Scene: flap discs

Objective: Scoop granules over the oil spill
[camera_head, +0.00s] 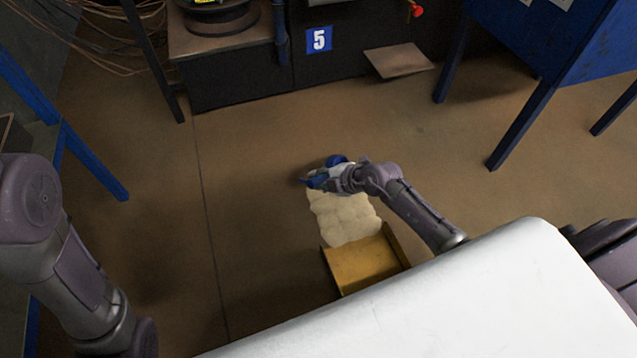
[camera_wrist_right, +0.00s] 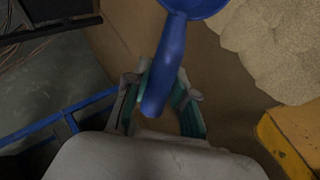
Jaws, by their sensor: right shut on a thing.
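My right gripper (camera_head: 330,178) is shut on a blue scoop (camera_head: 337,160) above the far end of a pale granule heap (camera_head: 345,218). In the right wrist view, the gripper (camera_wrist_right: 158,100) has its fingers around the scoop's handle (camera_wrist_right: 168,60). The scoop's bowl (camera_wrist_right: 196,6) is cut off by the top edge, so its contents cannot be told. The heap also shows there at upper right (camera_wrist_right: 272,45). No dark oil spill can be made out. My left arm shows at the left, but its gripper is out of view.
A yellow open tray (camera_head: 365,266) lies at the near end of the heap. A blue-legged table (camera_head: 515,130) stands at right, a blue frame (camera_head: 95,160) at left. A dark machine base (camera_head: 240,78) stands at the back. The brown floor around the heap is mostly clear.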

